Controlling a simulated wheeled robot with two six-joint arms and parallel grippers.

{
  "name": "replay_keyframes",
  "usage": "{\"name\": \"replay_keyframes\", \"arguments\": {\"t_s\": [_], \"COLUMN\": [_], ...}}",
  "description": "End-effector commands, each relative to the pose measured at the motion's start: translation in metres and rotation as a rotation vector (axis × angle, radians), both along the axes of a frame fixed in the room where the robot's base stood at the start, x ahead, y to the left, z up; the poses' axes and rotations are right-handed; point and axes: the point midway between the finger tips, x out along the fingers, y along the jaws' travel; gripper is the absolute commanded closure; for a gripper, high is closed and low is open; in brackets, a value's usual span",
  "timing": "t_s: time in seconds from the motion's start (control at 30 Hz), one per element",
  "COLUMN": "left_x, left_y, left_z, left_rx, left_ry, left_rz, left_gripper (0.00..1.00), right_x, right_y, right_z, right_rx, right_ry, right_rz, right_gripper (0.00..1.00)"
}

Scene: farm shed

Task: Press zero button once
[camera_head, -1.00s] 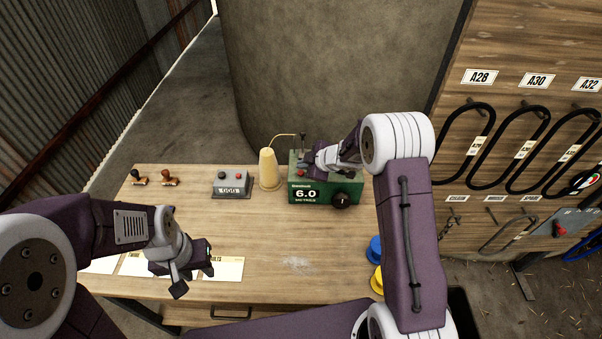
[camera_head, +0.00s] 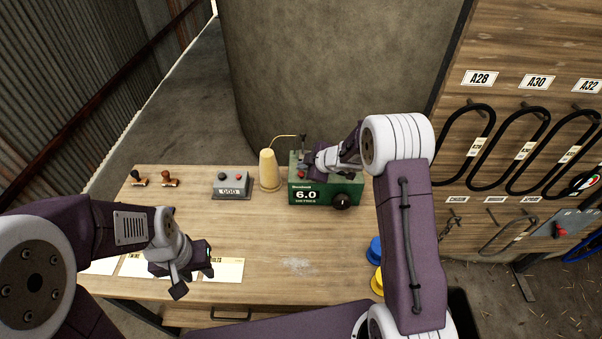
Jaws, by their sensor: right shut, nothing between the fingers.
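A green measuring box (camera_head: 320,196) with a "6.0" display stands at the back of the wooden bench. A red button (camera_head: 301,174) shows on its top left, and a black knob (camera_head: 342,201) on its front right. My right gripper (camera_head: 310,168) is over the box top, its fingertips close beside the red button; whether they touch it I cannot tell. It is shut and empty. No zero label is readable from here. My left gripper (camera_head: 196,272) is low over the bench's front left; whether its jaws are open I cannot tell.
A grey counter (camera_head: 232,190) with a dark and a red button stands left of a cream yarn cone (camera_head: 269,170). Two stamps (camera_head: 168,178) are further left. Paper cards (camera_head: 222,270) lie under my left gripper. Blue (camera_head: 375,249) and yellow spools are at the right edge.

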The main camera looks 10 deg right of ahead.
Motion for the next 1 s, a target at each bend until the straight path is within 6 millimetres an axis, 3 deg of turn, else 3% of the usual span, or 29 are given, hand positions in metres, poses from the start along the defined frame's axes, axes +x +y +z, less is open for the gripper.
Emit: {"name": "replay_keyframes", "arguments": {"t_s": [1.0], "left_x": [0.0000], "left_y": [0.0000], "left_z": [-0.0042], "left_rx": [0.000], "left_ry": [0.000], "left_rz": [0.000], "left_gripper": [0.64], "right_x": [0.0000], "right_y": [0.0000], "right_z": [-0.0082], "right_rx": [0.000], "right_ry": [0.000], "right_rz": [0.000], "right_gripper": [1.00]}}
